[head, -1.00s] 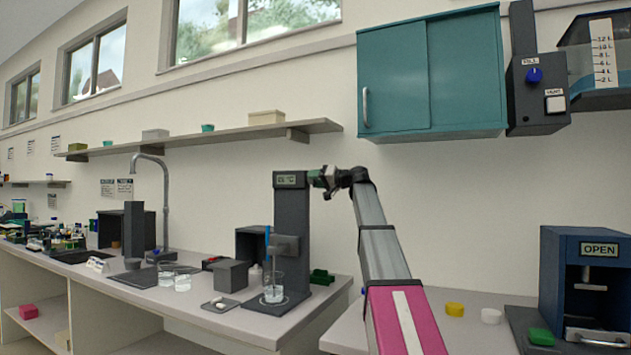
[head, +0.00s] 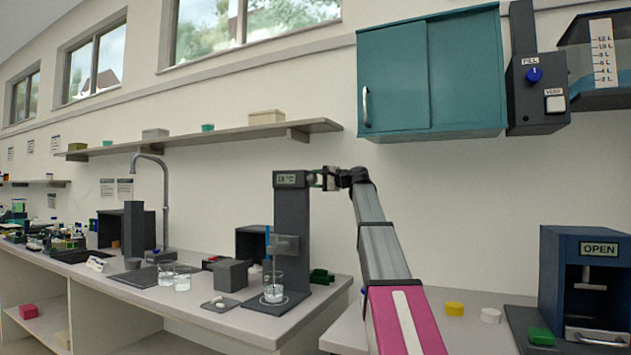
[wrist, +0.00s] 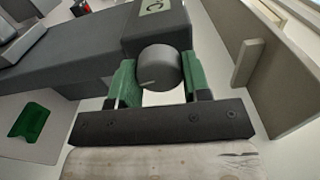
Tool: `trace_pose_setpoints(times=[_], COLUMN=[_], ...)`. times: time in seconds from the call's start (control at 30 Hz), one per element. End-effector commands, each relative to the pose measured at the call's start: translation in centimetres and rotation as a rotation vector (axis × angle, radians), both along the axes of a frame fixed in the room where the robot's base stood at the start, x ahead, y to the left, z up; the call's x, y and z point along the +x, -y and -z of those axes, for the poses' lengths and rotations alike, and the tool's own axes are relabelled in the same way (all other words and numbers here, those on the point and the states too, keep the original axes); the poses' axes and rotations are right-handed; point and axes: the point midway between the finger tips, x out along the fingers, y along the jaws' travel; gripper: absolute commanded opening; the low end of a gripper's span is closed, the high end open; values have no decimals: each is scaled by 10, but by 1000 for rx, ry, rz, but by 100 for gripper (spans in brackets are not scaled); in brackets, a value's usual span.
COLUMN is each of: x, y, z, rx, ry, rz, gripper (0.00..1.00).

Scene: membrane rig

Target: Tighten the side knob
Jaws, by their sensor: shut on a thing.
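The side knob (wrist: 160,68) is a dark grey round knob with a pale pointer line. It sits on the side of the head of a dark upright stand (head: 291,215) with a small lit display. My gripper (wrist: 158,80) is shut on the knob, with a green finger on each side of it. In the head view my gripper (head: 328,179) is at the right side of the stand's top. The knob itself is largely hidden there by the fingers.
A glass beaker (head: 273,290) stands on the stand's base, below a clamp and blue rod. A grey block (head: 231,275) is to its left. A teal cabinet (head: 432,75) hangs on the wall at upper right, and a shelf (head: 225,136) runs along the wall.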

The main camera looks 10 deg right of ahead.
Motion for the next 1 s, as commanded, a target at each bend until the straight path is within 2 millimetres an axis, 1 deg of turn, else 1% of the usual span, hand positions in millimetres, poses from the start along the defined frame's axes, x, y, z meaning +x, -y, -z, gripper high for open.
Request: trace_pose_setpoints(times=[0.2,0.4,0.9,0.93,1.0], x=[0,0,0,0,0], y=[1,1,1,1,1], z=[1,1,1,1,1], rx=[63,94,104,104,104], ry=[-89,-132,-145,-145,-145], rz=[1,1,1,1,1], gripper=[20,20,20,50,69])
